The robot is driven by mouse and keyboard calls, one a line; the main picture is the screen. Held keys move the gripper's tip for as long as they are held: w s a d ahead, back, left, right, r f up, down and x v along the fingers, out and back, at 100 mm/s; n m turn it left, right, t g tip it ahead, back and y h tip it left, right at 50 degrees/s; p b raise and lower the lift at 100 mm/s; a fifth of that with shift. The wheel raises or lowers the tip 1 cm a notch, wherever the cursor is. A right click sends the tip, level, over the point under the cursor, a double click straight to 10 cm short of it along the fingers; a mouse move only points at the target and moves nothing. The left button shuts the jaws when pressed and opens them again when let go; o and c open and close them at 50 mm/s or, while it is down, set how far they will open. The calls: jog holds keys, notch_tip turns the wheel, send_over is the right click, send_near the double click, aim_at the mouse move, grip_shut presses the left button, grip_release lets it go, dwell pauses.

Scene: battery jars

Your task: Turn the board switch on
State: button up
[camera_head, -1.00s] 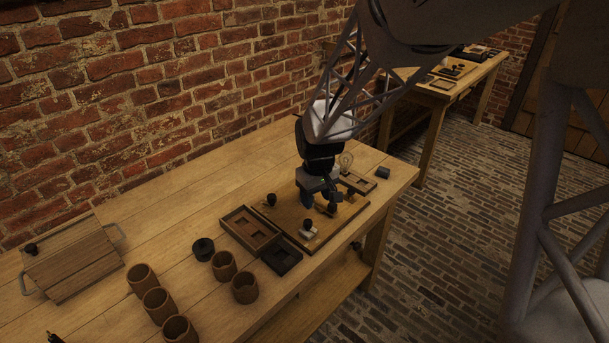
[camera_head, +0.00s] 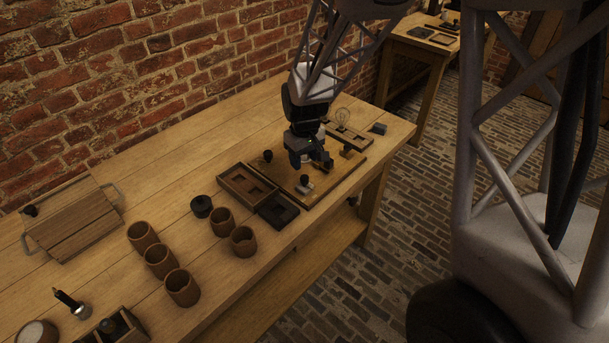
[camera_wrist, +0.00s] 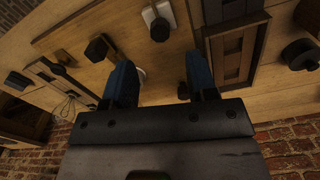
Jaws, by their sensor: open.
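The wooden board (camera_head: 318,190) lies on the bench with several black-knobbed fittings. One knob on a white base (camera_head: 304,184) stands near its front edge; it also shows at the top of the wrist view (camera_wrist: 158,24). A dark fitting (camera_head: 347,151) is on the right. I cannot tell which is the switch. My gripper (camera_head: 315,162) is over the middle of the board, pointing down. In the wrist view its blue fingers (camera_wrist: 161,84) are apart.
A compartment tray (camera_head: 246,184) and a dark block (camera_head: 279,210) adjoin the board on the left. A bulb (camera_head: 341,116) stands behind right. Several brown jars (camera_head: 222,221) and a black lid (camera_head: 201,206) are farther left. The bench's front edge is close to the board.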

aim_at(305, 177)
jog(key=shift+f, duration=3.5)
jog(key=c, duration=0.9)
jog(key=shift+c, duration=0.2)
jog(key=shift+m, duration=0.5)
jog(key=m, duration=1.1)
